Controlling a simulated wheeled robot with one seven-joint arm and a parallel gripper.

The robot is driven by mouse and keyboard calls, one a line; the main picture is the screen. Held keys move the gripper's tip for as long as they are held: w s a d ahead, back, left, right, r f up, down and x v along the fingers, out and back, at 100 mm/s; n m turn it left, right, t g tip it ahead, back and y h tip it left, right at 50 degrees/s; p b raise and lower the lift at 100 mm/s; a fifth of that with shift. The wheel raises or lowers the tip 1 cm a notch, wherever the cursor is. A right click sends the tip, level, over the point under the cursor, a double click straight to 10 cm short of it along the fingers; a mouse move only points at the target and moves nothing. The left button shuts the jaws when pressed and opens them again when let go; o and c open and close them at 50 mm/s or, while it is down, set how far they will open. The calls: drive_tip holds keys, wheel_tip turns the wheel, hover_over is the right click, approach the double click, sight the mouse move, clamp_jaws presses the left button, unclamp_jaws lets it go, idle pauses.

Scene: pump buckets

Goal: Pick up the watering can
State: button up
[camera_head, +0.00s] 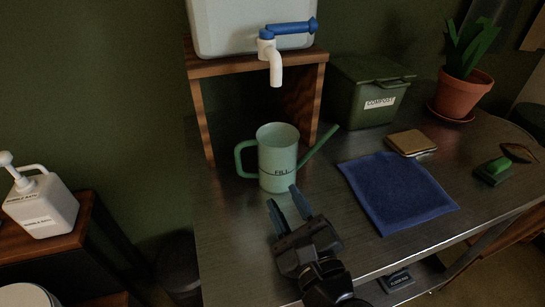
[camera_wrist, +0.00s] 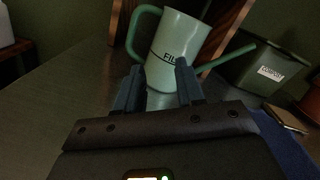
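A pale green watering can (camera_head: 277,158) stands upright on the dark table, below and in front of the tap's wooden stand. Its handle is on the left and its long spout points up to the right; a line and the letters "FILL" mark its body. My gripper (camera_head: 284,205) is open in front of the can, its fingers pointing at the lower body. In the wrist view the can (camera_wrist: 178,48) stands just beyond the fingertips, and the open gripper (camera_wrist: 160,82) has nothing held. The right finger overlaps the can's lower edge there; contact cannot be told.
A white tank (camera_head: 230,25) with a blue-handled tap (camera_head: 275,57) sits on a wooden stand (camera_head: 197,112) over the can. A green compost bin (camera_head: 362,100), a blue cloth (camera_head: 397,192), a sponge (camera_head: 411,142), a brush (camera_head: 493,172) and a potted plant (camera_head: 459,95) lie rightward.

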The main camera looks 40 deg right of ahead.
sight(239, 162)
drive_tip(key=w+a+m, duration=0.1)
drive_tip(key=w+m, duration=0.2)
drive_tip(key=w, duration=0.1)
drive_tip(key=w+a+r+m+y, duration=0.1)
drive_tip(key=w+m, duration=0.1)
drive_tip(key=shift+w+a+m, duration=0.3)
drive_tip(key=shift+w+a, duration=0.05)
drive_tip(key=shift+w, duration=0.3)
drive_tip(key=x, duration=0.3)
drive_tip(key=p+x, duration=0.1)
drive_tip(key=x, duration=0.3)
drive_tip(key=shift+w+a+f, duration=0.1)
drive_tip(key=shift+w+f, duration=0.1)
drive_tip(key=shift+f, duration=0.05)
clamp_jaws()
